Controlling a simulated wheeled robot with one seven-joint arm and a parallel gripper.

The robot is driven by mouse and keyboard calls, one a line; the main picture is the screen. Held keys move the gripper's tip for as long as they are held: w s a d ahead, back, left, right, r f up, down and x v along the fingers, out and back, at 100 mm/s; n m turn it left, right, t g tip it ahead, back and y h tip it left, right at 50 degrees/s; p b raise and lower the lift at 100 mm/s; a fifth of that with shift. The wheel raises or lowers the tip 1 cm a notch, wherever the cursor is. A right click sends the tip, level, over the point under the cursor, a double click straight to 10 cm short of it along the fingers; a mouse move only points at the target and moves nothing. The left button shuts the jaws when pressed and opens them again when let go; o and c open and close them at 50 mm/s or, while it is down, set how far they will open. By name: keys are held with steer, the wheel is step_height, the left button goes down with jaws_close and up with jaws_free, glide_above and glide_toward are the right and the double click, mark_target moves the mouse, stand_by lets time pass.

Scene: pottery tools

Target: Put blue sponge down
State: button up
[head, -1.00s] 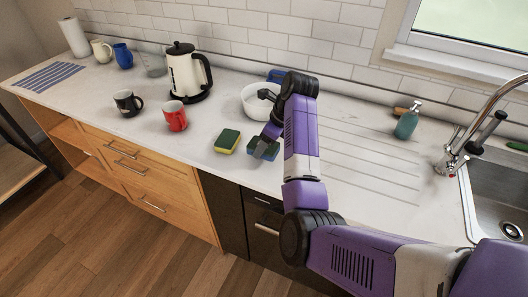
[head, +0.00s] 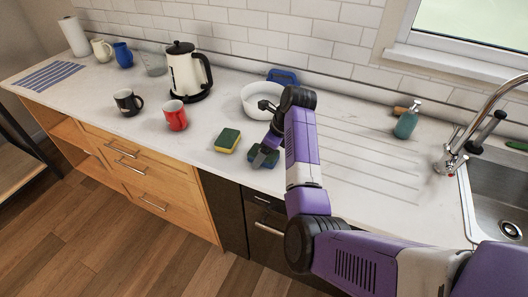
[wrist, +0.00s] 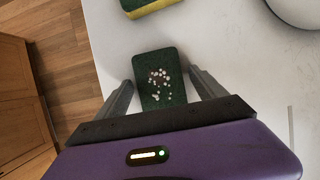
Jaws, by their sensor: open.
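The blue sponge (head: 271,159) rests on the white counter near its front edge, partly hidden by my gripper in the head view. In the wrist view the sponge (wrist: 155,62) shows a dark green top face with a patch of white specks. My gripper (head: 263,153) is over it. In the wrist view my gripper (wrist: 159,80) is open, one finger on each side of the sponge, with gaps visible between fingers and sponge.
A green and yellow sponge (head: 227,141) lies just left. A white bowl (head: 257,99) stands behind, with a blue object (head: 283,76) by the wall. A red mug (head: 175,116) and a kettle (head: 187,75) stand further left. The ribbed draining area (head: 365,165) to the right is clear.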

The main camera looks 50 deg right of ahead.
steer(key=p+v, duration=0.2)
steer(key=v, duration=1)
steer(key=shift+w+r, duration=0.1)
stand_by(0.4)
